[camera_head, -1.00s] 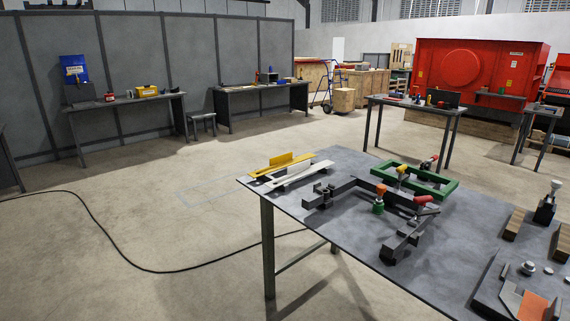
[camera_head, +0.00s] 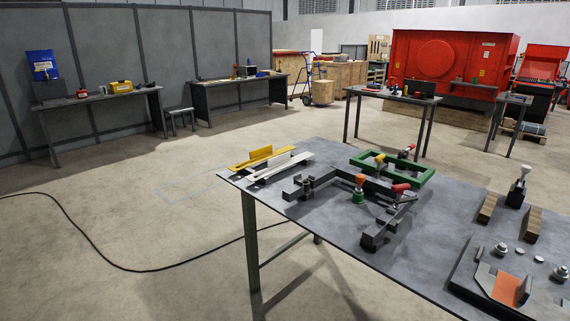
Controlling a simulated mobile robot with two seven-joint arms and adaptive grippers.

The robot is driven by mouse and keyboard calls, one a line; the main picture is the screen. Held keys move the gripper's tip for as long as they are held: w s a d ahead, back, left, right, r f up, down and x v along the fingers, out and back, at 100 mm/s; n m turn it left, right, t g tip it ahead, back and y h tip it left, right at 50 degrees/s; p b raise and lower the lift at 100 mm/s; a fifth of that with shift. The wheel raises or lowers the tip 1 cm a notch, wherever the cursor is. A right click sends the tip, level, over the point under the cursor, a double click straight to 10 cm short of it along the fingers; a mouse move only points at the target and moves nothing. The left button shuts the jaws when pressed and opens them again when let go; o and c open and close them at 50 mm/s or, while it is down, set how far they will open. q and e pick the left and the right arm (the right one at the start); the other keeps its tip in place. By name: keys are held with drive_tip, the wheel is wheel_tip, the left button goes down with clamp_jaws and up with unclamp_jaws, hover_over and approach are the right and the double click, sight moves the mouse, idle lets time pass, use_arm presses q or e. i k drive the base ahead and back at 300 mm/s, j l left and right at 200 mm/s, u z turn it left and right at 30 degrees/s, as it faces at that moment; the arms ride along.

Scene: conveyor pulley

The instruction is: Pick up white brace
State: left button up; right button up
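The white brace (camera_head: 281,167) lies on the far left corner of the grey metal table (camera_head: 420,256). It is a long flat strip with a raised plate along it. A yellow brace (camera_head: 256,160) of like shape lies just behind it, nearly parallel. Neither of my grippers shows in the head view.
Dark clamp fixtures (camera_head: 345,190) and a green frame (camera_head: 418,176) stand right of the braces. A plate with an orange part (camera_head: 507,290) and wooden blocks (camera_head: 488,207) lie farther right. A black cable (camera_head: 90,245) crosses the floor.

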sight(276, 164)
drive_tip(key=i+j+z, duration=0.1)
drive_tip(key=z, duration=0.8)
drive_tip(key=i+j+z, duration=0.1)
drive_tip(key=j+z, duration=0.25)
drive_tip(key=i+j+z, duration=0.1)
drive_tip(key=j+z, duration=0.25)
drive_tip(key=j, duration=0.2)
drive_tip(key=j+z, duration=0.3)
drive_tip(key=j, duration=0.65)
drive_tip(key=j+z, duration=0.1)
drive_tip(key=j, duration=0.9)
